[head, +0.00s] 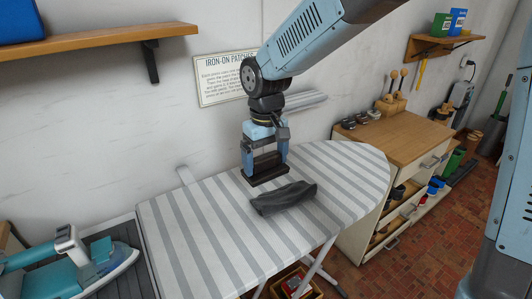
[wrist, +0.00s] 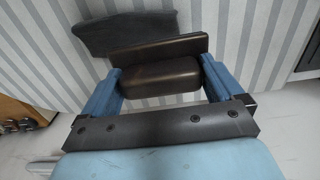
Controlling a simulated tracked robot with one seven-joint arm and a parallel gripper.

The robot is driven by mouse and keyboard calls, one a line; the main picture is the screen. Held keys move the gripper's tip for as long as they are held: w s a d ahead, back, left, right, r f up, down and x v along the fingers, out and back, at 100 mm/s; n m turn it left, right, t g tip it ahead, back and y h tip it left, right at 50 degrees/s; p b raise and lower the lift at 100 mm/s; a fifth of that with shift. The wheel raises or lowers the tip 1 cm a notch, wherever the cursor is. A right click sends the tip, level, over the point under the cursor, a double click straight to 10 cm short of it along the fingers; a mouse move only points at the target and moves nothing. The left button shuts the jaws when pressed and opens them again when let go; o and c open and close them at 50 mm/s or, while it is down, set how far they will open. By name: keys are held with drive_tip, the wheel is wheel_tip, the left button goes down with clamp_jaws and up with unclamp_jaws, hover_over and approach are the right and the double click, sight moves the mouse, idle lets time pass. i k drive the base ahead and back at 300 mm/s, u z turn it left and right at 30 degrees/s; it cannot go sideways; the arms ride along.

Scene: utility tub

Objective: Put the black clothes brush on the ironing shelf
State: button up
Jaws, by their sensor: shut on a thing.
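The black clothes brush (head: 266,176), dark with a brownish sheen, is between the fingers of my gripper (head: 265,160). My gripper is shut on it, over the back part of the striped ironing board (head: 330,165). The brush is roughly level; I cannot tell whether its underside touches the board. In the wrist view, the brush (wrist: 160,78) spans the gap between the two blue fingers of my gripper (wrist: 160,85). A wooden wall shelf (head: 110,38) is at the upper left and another (head: 435,43) at the upper right. Which one is the ironing shelf is not labelled.
A dark grey folded cloth (head: 284,198) lies on the board in front of the brush, also in the wrist view (wrist: 125,32). A teal iron (head: 90,262) rests at the lower left. A wooden cabinet (head: 400,135) stands right. The board's right end is bare.

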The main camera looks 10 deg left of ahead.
sight(121, 30)
drive_tip(key=k, duration=0.95)
